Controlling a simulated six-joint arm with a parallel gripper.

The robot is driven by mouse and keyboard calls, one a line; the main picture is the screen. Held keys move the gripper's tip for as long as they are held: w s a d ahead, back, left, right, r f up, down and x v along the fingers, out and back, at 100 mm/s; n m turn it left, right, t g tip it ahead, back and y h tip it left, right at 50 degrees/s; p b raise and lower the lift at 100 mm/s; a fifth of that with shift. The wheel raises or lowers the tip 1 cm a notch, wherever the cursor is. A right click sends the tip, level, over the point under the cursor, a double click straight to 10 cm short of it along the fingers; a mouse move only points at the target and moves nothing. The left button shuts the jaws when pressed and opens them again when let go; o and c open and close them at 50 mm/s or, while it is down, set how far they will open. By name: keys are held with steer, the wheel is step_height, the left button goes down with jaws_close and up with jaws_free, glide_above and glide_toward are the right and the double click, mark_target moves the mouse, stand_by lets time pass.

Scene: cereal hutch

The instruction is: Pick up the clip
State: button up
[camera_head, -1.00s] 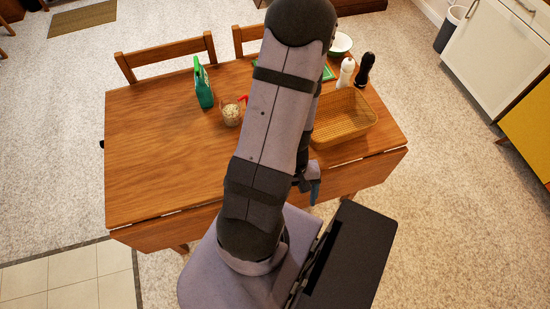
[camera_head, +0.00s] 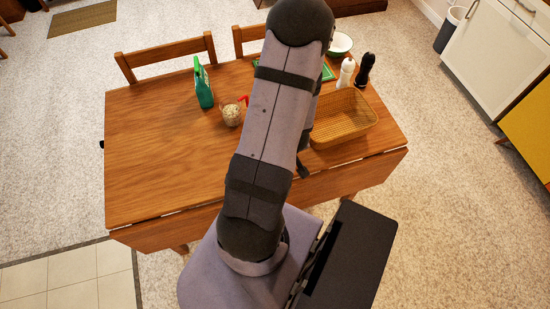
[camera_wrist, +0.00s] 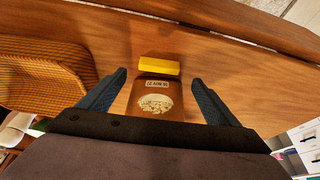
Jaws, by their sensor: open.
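In the wrist view a yellow clip (camera_wrist: 159,66) sits across the top end of a brown packet (camera_wrist: 153,100) with a pale label and a picture of cereal or oats. My gripper (camera_wrist: 160,82) is open, one blue-grey finger on each side of the packet, with nothing between the fingertips that it touches. The clip lies slightly beyond the fingertips in the picture. In the head view my arm hides the clip, the packet and most of my gripper.
A wicker basket (camera_head: 343,120) stands close by, left in the wrist view. A green bottle (camera_head: 203,85), a glass jar of oats (camera_head: 232,115), a white shaker (camera_head: 346,72) and a dark mill (camera_head: 365,70) stand on the wooden table (camera_head: 150,150). The table's left part is clear.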

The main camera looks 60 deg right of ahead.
steer(key=shift+d+f, duration=0.1)
steer(key=shift+f, duration=0.25)
steer(key=shift+w+f, duration=0.1)
steer(key=shift+p+x, duration=0.5)
steer(key=shift+x, duration=1.95)
steer(key=c, duration=1.2)
